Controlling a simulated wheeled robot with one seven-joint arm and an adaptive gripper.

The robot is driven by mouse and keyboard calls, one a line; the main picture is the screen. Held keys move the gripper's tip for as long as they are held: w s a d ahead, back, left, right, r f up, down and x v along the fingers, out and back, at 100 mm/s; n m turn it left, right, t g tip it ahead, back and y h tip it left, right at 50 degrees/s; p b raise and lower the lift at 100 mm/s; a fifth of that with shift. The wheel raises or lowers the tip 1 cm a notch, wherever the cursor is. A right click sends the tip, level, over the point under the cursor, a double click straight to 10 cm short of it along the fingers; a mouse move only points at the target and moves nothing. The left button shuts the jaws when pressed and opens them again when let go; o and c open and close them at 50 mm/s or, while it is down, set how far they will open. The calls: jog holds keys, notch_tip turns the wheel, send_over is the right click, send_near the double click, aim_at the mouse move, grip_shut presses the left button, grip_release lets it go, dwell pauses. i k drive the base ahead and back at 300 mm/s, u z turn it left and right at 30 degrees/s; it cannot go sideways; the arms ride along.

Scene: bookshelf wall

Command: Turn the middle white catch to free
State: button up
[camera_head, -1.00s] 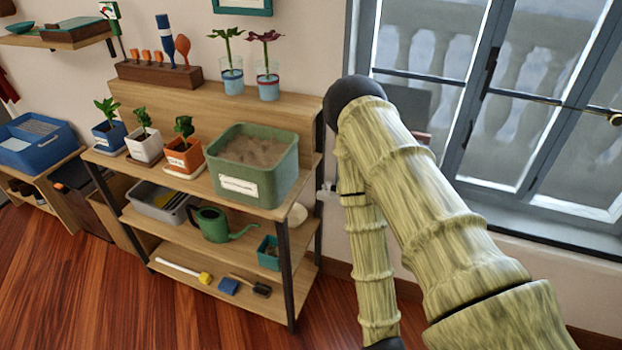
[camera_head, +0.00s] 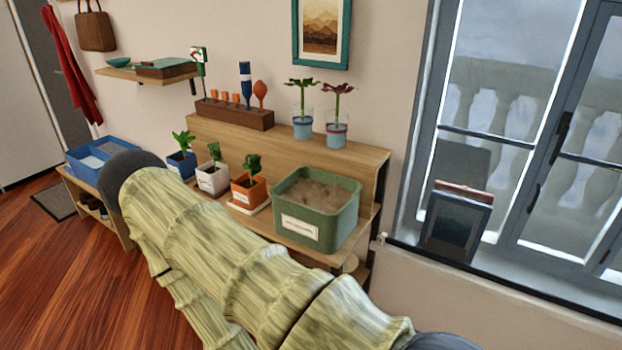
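I cannot make out any white catch clearly in the head view. A small pale fitting (camera_head: 380,241) shows by the wall between the shelf and the window, too small to tell what it is. My gripper is out of view. Only my thick bamboo-textured arm shows, crossing the lower left and middle in front of the shelf and hiding its lower levels.
The wooden shelf (camera_head: 330,156) carries a green soil bin (camera_head: 318,222), several potted plants and a tool rack (camera_head: 235,113). A blue tray (camera_head: 88,150) stands at left. The window (camera_head: 480,150) is at right. Wooden floor (camera_head: 70,270) is open at lower left.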

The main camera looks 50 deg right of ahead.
aim_at(384, 235)
jog(key=u, duration=1.4)
jog(key=k, duration=2.15)
jog(key=z, duration=1.9)
jog(key=i, duration=0.5)
